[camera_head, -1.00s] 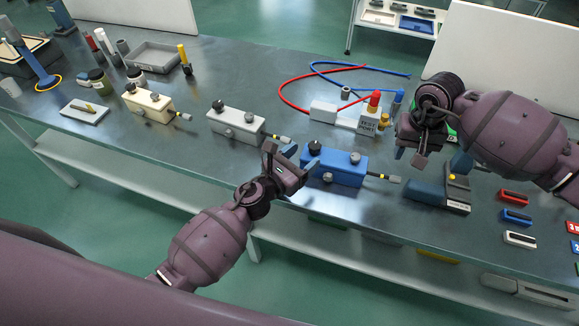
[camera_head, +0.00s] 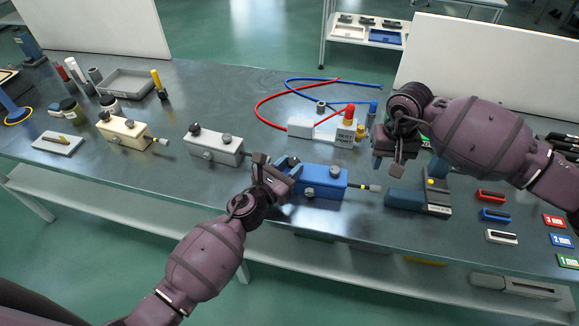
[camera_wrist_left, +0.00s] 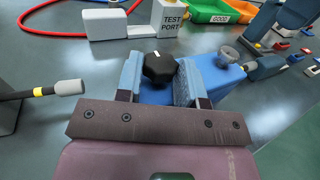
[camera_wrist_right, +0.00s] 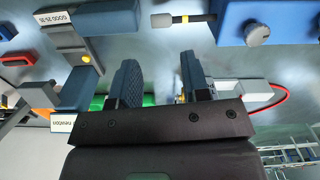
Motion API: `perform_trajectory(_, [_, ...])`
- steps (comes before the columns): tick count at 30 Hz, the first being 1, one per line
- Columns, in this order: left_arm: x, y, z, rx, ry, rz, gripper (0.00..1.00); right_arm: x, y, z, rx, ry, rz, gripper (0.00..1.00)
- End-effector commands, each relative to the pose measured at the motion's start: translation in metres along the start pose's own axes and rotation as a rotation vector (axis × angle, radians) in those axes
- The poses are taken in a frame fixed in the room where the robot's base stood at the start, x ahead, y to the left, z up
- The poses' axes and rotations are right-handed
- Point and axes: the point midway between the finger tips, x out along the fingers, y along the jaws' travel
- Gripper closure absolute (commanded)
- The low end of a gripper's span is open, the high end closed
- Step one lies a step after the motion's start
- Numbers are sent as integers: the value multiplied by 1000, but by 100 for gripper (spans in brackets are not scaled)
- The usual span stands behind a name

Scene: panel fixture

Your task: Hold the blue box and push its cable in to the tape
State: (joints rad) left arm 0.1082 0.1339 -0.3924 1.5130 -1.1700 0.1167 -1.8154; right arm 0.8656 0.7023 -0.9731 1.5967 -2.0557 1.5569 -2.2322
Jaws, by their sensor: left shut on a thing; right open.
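My left gripper (camera_head: 284,168) is shut on the left end of the blue box. In the left wrist view its pads (camera_wrist_left: 160,82) stand on either side of the black knob (camera_wrist_left: 159,67). My right gripper (camera_head: 391,166) is open and empty, above the bench behind and to the right of the cable end.
A blue and grey gauge (camera_head: 420,198) stands just right of the cable. The white test port (camera_head: 345,136) with red and blue leads is behind. A white box (camera_head: 213,147) and a cream box (camera_head: 124,131) lie to the left. Small coloured blocks (camera_head: 493,214) lie at the right.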

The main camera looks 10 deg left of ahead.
Motion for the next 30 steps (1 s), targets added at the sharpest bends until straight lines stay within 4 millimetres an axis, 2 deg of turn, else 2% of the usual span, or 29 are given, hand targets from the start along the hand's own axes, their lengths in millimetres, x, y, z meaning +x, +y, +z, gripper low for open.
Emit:
perform_trajectory(1, [0,0,0,0,0,0,93,0,0,0,0,0,0,57])
perform_trajectory(3, [0,0,0,0,0,0,100,0,0,0,0,0,0,57])
perform_trajectory(5, [0,0,0,0,0,0,100,0,0,0,0,0,0,54])
perform_trajectory(13, [0,0,0,0,0,0,100,5,3,3,5,-9,2,54])
perform_trajectory(19, [0,0,0,0,0,0,100,22,55,21,82,-41,11,54])
perform_trajectory(22, [0,0,0,0,1,0,100,23,71,30,237,-30,-40,54])
perform_trajectory(30, [0,0,0,0,0,0,100,15,81,35,653,-13,-162,54])
